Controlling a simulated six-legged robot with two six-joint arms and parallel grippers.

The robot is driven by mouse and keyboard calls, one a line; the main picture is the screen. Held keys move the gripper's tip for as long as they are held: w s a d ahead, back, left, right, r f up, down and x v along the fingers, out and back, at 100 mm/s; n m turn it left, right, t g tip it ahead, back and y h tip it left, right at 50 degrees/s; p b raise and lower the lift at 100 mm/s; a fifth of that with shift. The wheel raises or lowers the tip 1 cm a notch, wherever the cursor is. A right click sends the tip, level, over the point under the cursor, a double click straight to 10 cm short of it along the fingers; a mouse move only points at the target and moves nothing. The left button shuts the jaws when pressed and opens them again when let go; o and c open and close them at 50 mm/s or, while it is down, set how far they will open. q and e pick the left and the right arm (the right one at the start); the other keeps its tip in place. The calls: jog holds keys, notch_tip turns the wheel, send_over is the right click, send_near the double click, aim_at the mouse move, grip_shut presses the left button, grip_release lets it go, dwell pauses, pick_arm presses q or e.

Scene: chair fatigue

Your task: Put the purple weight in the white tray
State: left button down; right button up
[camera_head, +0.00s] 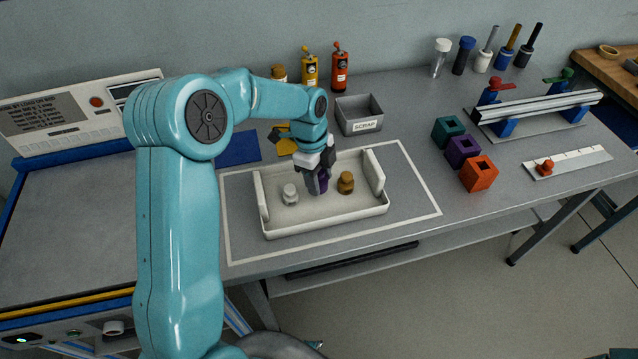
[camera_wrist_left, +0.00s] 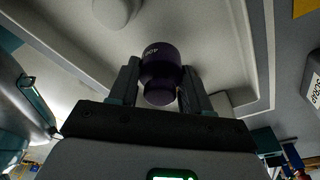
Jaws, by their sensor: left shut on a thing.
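The white tray (camera_head: 330,213) lies on the bench inside a pale outlined rectangle; its floor and wall also show in the left wrist view (camera_wrist_left: 236,40). My left gripper (camera_head: 317,176) is over the middle of the tray, pointing down, and is shut on the purple weight (camera_head: 317,186). In the left wrist view the dark purple weight (camera_wrist_left: 160,62) sits between the two fingers of my left gripper (camera_wrist_left: 158,82). A white weight (camera_head: 290,193) stands in the tray to the left, and a brass weight (camera_head: 346,182) to the right. I cannot tell whether the purple weight touches the tray floor. My right gripper is not seen.
A grey scrap bin (camera_head: 358,116) stands behind the tray. Bottles (camera_head: 310,70) stand at the back. Bare bench lies between the tray and the blocks.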

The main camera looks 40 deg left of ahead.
pick_arm(q)
notch_tip(320, 180, down, 3)
jog(key=shift+r, duration=0.15)
jog(key=shift+f, duration=0.2)
jog(key=c, duration=0.5)
grip_release()
